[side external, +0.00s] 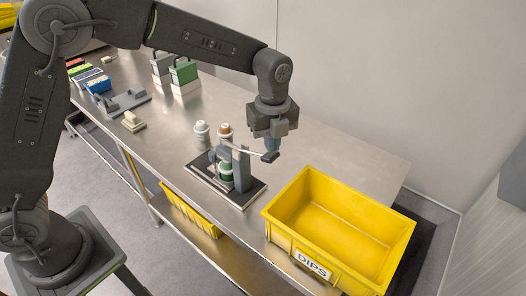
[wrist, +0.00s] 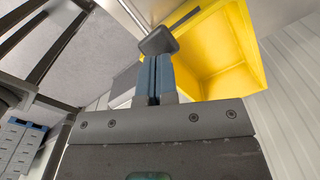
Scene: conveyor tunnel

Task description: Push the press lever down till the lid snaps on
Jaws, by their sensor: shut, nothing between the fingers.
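The press (side external: 241,170) stands on a dark base plate (side external: 258,193) on the steel table. A jar with a green band (side external: 226,172) stands in it. The press lever runs out to the right, about level, and ends in a dark handle (side external: 270,157). The handle also shows in the wrist view (wrist: 158,41), just past my fingertips. My gripper (side external: 272,148) is shut and empty, pointing down right over the handle; its blue-grey fingers show together in the wrist view (wrist: 154,72). I cannot tell whether they touch the handle. The lid on the jar is hidden by the press.
A yellow bin marked DIPS (side external: 312,263) stands right of the press. Two small capped jars (side external: 202,129) (side external: 225,131) stand behind the press. Green-topped blocks (side external: 184,74), a grey fixture (side external: 122,101) and coloured boxes (side external: 97,83) are farther left. The table behind the bin is clear.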

